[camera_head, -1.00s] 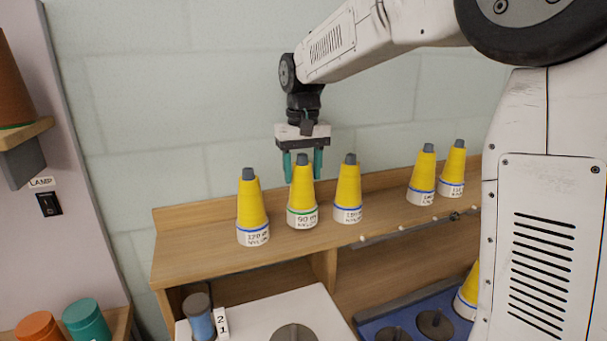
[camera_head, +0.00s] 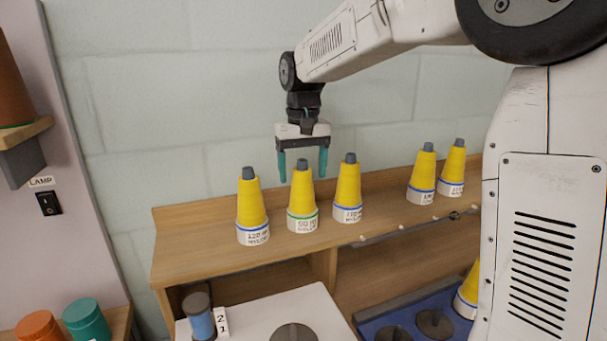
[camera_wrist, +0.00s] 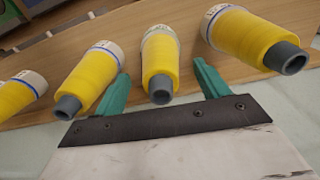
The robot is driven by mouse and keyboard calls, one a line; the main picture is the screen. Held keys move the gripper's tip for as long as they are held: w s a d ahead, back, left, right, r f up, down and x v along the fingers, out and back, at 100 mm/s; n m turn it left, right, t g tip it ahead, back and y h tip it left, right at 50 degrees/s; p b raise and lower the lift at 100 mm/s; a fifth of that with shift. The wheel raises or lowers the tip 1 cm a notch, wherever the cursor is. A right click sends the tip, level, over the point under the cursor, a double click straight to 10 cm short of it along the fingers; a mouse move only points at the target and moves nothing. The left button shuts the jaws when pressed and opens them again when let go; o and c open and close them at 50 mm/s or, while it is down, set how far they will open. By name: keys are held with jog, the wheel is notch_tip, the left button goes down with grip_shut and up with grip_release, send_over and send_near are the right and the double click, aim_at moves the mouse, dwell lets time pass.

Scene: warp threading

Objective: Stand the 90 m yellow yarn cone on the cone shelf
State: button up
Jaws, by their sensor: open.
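The yellow yarn cone with a green band and a label that seems to read 90 m (camera_head: 302,196) stands upright on the wooden cone shelf (camera_head: 200,258). My gripper (camera_head: 303,178) is open, its teal fingers spread above and around the cone's grey tip, apart from the cone. In the wrist view the same cone (camera_wrist: 160,62) sits between the two fingers (camera_wrist: 160,85), with its grey tip toward the palm. A 120 m cone (camera_head: 251,208) stands to its left and another blue-banded cone (camera_head: 348,190) to its right.
Two more yellow cones (camera_head: 423,175) stand farther right on the shelf. A white surface (camera_head: 265,308) and a blue tray (camera_head: 400,318) with dark spindles lie below. A light switch (camera_head: 48,203) is on the left panel. The wall is behind the shelf.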

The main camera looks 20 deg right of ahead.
notch_tip(320, 180, up, 11)
jog(key=shift+f, duration=0.1)
jog(key=s+d+f, duration=0.1)
jog(key=s+f, duration=0.1)
jog(key=s, duration=0.8)
jog(key=s+d+f, duration=0.1)
jog(key=s+f, duration=0.2)
jog(key=s, duration=0.6)
jog(key=s+f+t, duration=0.1)
jog(key=s+f, duration=1)
jog(key=s, duration=0.3)
jog(key=shift+d+n, duration=0.3)
